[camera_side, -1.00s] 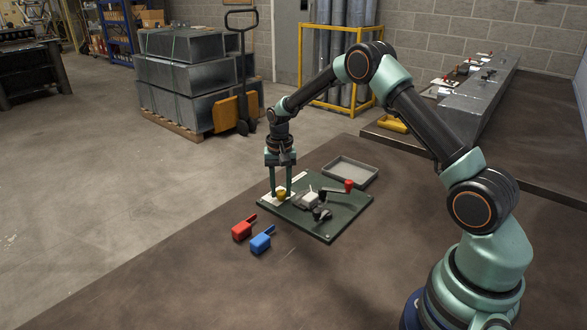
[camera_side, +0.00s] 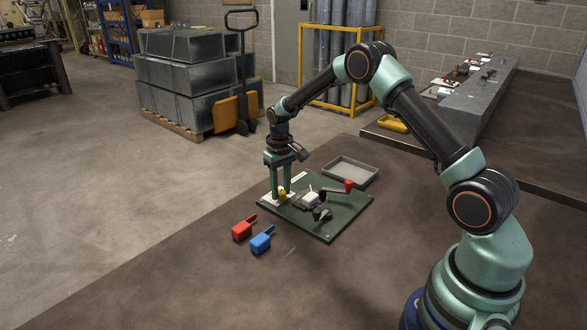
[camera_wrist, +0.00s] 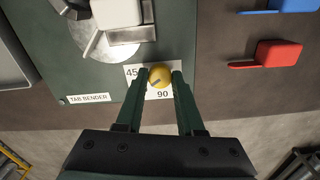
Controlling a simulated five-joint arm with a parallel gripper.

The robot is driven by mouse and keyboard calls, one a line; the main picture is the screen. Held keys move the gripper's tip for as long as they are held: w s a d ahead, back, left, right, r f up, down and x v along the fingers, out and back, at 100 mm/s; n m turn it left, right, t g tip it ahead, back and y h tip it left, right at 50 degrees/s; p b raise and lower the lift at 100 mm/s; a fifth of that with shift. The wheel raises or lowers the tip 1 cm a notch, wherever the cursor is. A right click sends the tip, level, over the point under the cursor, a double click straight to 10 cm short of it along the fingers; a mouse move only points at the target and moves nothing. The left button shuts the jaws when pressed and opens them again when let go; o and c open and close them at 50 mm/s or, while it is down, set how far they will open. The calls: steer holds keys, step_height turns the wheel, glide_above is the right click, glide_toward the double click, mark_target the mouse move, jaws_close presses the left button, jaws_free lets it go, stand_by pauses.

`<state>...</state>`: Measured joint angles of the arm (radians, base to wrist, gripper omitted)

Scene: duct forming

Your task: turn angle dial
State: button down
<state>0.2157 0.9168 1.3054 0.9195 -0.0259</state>
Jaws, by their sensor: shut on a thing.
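The angle dial is a round yellow knob (camera_wrist: 160,77) on a white plate (camera_wrist: 133,72) marked 45 and 90, at a corner of the dark green tab bender board (camera_side: 335,222). A dark mark on the knob slants toward the lower left in the wrist view. My gripper (camera_wrist: 160,76) points down at the board, with one finger on each side of the knob, shut on it. In the side view, the knob (camera_side: 282,191) shows beside the fingers of my gripper (camera_side: 280,195), which hide part of the plate.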

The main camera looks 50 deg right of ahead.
mark_target(281, 192)
steer(key=n, duration=0.5)
steer(key=shift+r+n, duration=0.1)
steer(key=shift+n, duration=0.2)
steer(key=n, duration=0.5)
steer(key=shift+n, duration=0.4)
steer(key=c, duration=0.5)
jaws_free()
steer(key=shift+r, duration=6.05)
